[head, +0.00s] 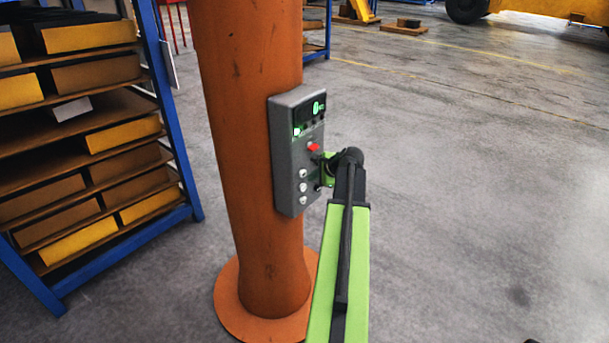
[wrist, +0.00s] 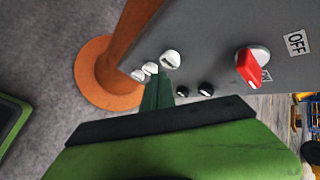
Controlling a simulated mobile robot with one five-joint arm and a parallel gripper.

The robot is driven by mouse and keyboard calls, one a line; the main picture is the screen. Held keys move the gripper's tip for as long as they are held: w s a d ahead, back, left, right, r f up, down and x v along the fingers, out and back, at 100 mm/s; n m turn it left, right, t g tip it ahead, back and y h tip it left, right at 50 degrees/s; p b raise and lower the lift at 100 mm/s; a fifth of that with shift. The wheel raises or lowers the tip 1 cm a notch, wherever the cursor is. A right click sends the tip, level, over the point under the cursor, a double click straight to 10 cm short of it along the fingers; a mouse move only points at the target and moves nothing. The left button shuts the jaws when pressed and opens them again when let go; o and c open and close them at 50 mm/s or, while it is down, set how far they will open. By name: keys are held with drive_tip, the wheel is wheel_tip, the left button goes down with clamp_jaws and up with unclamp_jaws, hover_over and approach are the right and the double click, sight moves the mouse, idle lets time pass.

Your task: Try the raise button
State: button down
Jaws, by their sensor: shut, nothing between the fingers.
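The grey control box (head: 284,165) is fixed to the orange column. A row of white round buttons runs down it, the nearest to the switch being this white button (wrist: 171,59); they also show in the head view (head: 303,187). Black buttons (wrist: 205,89) sit beside them. I cannot read which button is raise. A red rotary switch (wrist: 248,68) is on the box near an OFF label. My gripper (wrist: 159,76) is shut and empty, its tips close to the white buttons; I cannot tell whether they touch. In the head view my gripper (head: 322,163) partly hides the box's right side.
The orange column (head: 235,120) stands on a round base plate (head: 228,303). A blue rack (head: 166,110) with yellow and brown boxes is at the left. A lit green display (head: 318,107) is at the box's top.

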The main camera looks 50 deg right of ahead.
drive_tip(key=shift+w, duration=0.15)
drive_tip(key=shift+w, duration=0.3)
drive_tip(key=shift+w, duration=0.5)
idle(1.5)
drive_tip(key=shift+s, duration=0.1)
idle(2.6)
drive_tip(key=shift+s, duration=0.8)
drive_tip(key=shift+s, duration=0.1)
drive_tip(key=shift+s, duration=2.4)
